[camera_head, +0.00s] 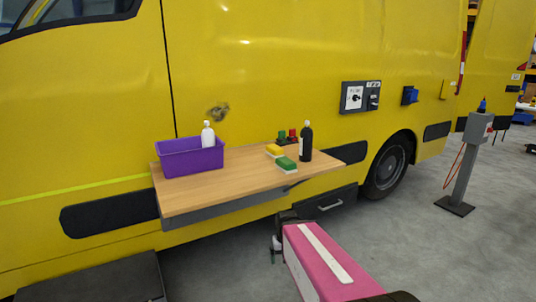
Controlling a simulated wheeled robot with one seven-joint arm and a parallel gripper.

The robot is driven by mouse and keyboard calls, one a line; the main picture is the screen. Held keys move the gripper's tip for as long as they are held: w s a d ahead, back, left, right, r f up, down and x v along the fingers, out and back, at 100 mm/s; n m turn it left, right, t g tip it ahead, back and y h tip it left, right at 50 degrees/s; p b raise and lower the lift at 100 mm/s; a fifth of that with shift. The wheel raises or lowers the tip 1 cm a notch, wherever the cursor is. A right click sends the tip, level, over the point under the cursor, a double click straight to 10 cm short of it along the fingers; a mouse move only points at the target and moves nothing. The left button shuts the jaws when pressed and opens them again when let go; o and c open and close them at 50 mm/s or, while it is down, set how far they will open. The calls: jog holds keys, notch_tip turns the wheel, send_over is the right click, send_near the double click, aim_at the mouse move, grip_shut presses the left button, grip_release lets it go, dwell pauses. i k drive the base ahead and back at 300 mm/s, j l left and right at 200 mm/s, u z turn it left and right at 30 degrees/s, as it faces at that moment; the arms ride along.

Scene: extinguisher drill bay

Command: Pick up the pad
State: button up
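Two small block-shaped pads lie on the wooden shelf (215,190) at the side of the yellow van. One is a yellow pad (274,150) with a pale lower layer. The other is a green pad (287,163), also with a pale lower layer, just in front of it and slightly right. Which one the task means I cannot tell. My gripper (275,252) is partly visible below the shelf's front edge, at the far end of my pink arm link. It is apart from both pads. Its fingers are too small and hidden to read.
A dark bottle (305,143) stands close right of the pads, with small green and red items (287,136) behind. A purple bin (190,158) holding a white bottle (208,135) is at left. The shelf between is clear. The van wall (270,70) has a dark smudge (218,112).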

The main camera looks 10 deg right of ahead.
aim_at(274, 150)
jog(key=k+j+z, duration=0.1)
jog(key=j, duration=0.25)
jog(key=k+j+z, duration=0.1)
jog(key=j, duration=0.3)
jog(key=k+j+z, duration=0.1)
jog(key=j, duration=0.25)
jog(key=k+j+z, duration=0.1)
jog(key=k+j, duration=0.15)
